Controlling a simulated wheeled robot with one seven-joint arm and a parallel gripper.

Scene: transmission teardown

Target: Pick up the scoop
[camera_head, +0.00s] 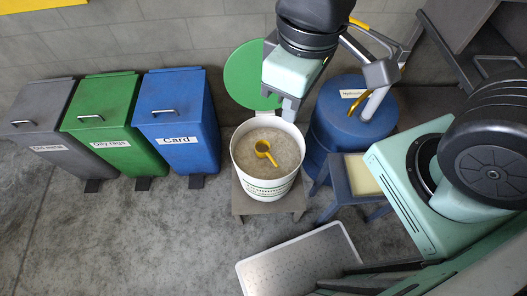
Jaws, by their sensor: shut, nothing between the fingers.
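The yellow scoop (263,149) lies on grainy, light-coloured material inside a white bucket (265,189). Its round bowl is toward the left and its handle points down and to the right. My gripper (290,112) shows at the back right of the bucket's rim in the picture, pointing down. It is shut and empty, apart from the scoop. Its exact height above the bucket is hard to tell.
The bucket stands on a small stool (242,204). A round green lid (247,75) stands behind it. A blue drum (340,125) is close on the right. Grey, green (103,112) and blue (178,108) bins stand left. A perforated metal tray (300,268) lies in front.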

